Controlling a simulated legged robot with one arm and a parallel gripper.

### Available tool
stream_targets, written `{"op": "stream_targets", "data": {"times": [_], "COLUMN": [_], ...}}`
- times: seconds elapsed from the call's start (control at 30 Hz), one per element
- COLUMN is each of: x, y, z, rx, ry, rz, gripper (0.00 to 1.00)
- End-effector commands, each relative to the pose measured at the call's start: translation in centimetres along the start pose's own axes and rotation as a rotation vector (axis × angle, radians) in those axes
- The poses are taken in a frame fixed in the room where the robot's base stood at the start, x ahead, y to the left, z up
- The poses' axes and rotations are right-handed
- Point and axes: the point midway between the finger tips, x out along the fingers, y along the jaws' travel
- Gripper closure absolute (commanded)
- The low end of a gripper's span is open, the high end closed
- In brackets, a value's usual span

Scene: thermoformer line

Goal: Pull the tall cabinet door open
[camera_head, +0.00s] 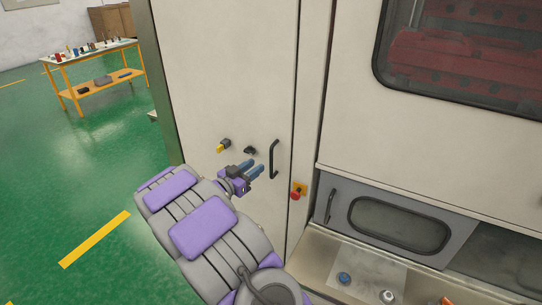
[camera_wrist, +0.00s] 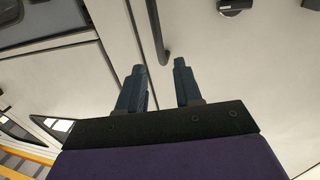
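The tall cabinet door (camera_head: 225,65) is a pale panel in the middle of the head view and looks shut. Its black bar handle (camera_head: 274,160) stands upright near the right edge. My gripper (camera_head: 258,170) is just left of the handle, its two blue-grey fingers apart and empty. In the wrist view the handle (camera_wrist: 157,32) comes down from the top edge, and its end lies in line with the gap between my fingertips (camera_wrist: 160,68). I cannot tell whether the fingers touch it or reach around it.
A yellow-and-black switch (camera_head: 224,145) and a black knob (camera_head: 250,151) sit on the door left of the handle. A red emergency button (camera_head: 297,192) is to its right. A windowed hatch (camera_head: 400,225) stands at lower right. Green floor (camera_head: 60,180) is open at left; an orange workbench (camera_head: 98,83) stands behind.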

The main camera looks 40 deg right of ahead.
Motion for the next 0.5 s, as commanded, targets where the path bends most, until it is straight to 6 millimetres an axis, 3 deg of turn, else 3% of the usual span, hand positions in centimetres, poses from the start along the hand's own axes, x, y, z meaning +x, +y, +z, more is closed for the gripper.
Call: {"op": "stream_targets", "data": {"times": [0.5], "x": [7.8], "y": [0.1], "z": [-0.1], "rx": [0.001], "ry": [0.003], "rz": [0.003], "gripper": [0.66]}}
